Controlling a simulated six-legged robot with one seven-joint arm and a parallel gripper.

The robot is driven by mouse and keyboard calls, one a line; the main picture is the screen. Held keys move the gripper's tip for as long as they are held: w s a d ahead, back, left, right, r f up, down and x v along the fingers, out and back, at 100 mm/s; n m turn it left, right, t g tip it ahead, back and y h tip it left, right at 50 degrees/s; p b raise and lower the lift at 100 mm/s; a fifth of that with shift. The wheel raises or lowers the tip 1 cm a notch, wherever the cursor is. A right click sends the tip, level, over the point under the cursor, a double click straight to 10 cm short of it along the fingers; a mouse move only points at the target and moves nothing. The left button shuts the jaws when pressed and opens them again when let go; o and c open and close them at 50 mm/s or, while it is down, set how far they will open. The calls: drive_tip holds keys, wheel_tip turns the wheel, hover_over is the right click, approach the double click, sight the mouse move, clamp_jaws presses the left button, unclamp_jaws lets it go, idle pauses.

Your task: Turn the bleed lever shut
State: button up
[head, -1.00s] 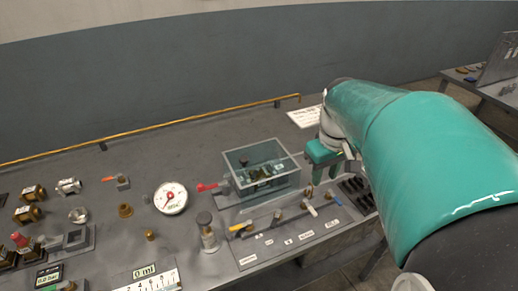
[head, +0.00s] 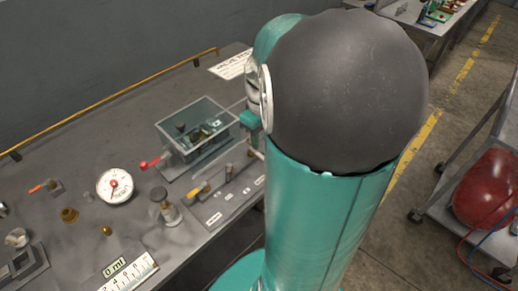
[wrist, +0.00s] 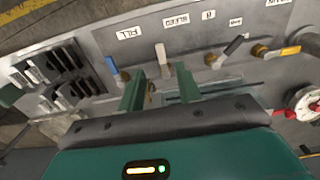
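The bleed lever (wrist: 162,56) is a white handle on the grey valve panel (wrist: 145,52), beside the upside-down BLEED label (wrist: 175,20) in the wrist view. My gripper (wrist: 160,71) is open, with its two green fingers apart. The white handle shows between the fingertips; I see no clear contact and cannot tell the remaining distance. A blue lever (wrist: 112,67) lies just left of the fingers. A black lever (wrist: 233,46) and a yellow lever (wrist: 280,51) are to the right. In the head view my arm hides the bleed lever and most of the gripper.
A clear-walled box (head: 198,133) stands behind the panel, with a red handle (head: 152,161) at its left. A gauge (head: 115,186) and small fittings cover the bench's left side. A cart with a red tank (head: 490,190) stands at far right.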

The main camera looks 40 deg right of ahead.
sight(261, 156)
wheel_tip(261, 156, down, 6)
drive_tip(key=shift+a+r, duration=0.1)
clamp_jaws()
